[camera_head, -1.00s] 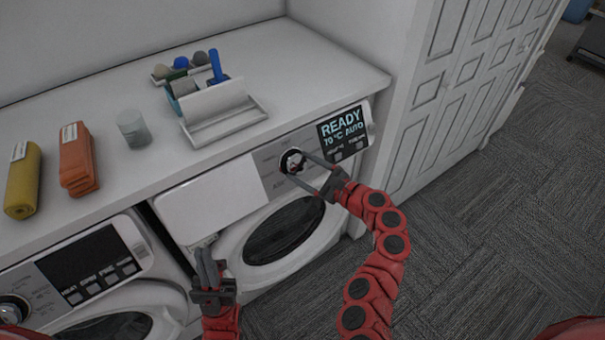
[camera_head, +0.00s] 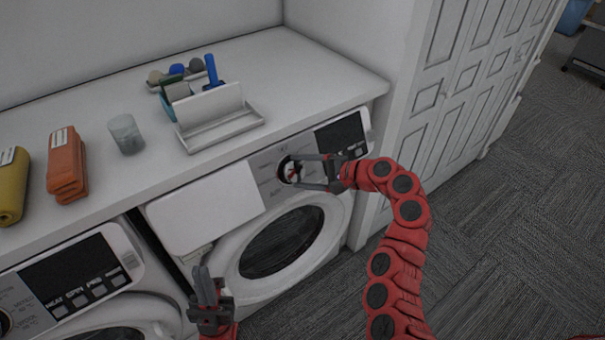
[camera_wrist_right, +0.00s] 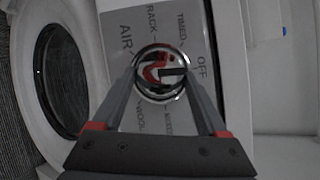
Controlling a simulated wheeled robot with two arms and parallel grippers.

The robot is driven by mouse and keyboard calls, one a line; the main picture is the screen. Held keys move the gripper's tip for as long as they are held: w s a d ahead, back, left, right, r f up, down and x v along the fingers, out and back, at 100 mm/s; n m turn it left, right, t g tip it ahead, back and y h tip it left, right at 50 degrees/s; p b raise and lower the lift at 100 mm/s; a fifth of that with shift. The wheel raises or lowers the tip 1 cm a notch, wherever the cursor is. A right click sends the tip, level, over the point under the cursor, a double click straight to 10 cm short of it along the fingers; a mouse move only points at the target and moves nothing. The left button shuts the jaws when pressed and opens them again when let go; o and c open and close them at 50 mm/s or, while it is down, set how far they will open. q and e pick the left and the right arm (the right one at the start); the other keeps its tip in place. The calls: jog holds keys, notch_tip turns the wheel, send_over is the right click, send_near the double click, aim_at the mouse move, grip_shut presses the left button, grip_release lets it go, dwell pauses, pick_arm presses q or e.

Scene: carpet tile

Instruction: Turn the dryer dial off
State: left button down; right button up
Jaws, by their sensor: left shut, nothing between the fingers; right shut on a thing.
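The dryer (camera_head: 205,208) is the right-hand machine under the counter, with a round window door. Its dial (camera_head: 289,168) is a shiny round knob on the grey panel. In the right wrist view the dial (camera_wrist_right: 160,62) sits among labels that include OFF, TIMED, RACK and AIR. My right gripper (camera_head: 297,171) is shut on the dial, one finger on each side; the right wrist view shows the same gripper (camera_wrist_right: 161,76). The dryer display (camera_head: 342,136) is dark. My left gripper (camera_head: 203,272) is shut and empty, in front of the machines.
A second machine (camera_head: 130,258) stands at the left. The white counter (camera_head: 310,75) holds a yellow roll (camera_head: 12,187), orange towels (camera_head: 66,168), a cup (camera_head: 126,134) and a white tray (camera_head: 222,133). A white panelled cabinet (camera_head: 440,120) stands right; carpet is open in front.

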jog(key=shift+n, duration=0.5)
jog(key=o, duration=1.3)
jog(key=shift+c, duration=0.2)
jog(key=p+v, duration=0.4)
jog(key=v, duration=1.3)
jog(key=shift+d+r, duration=0.15)
jog(key=shift+r, duration=0.2)
jog(key=shift+w, duration=0.15)
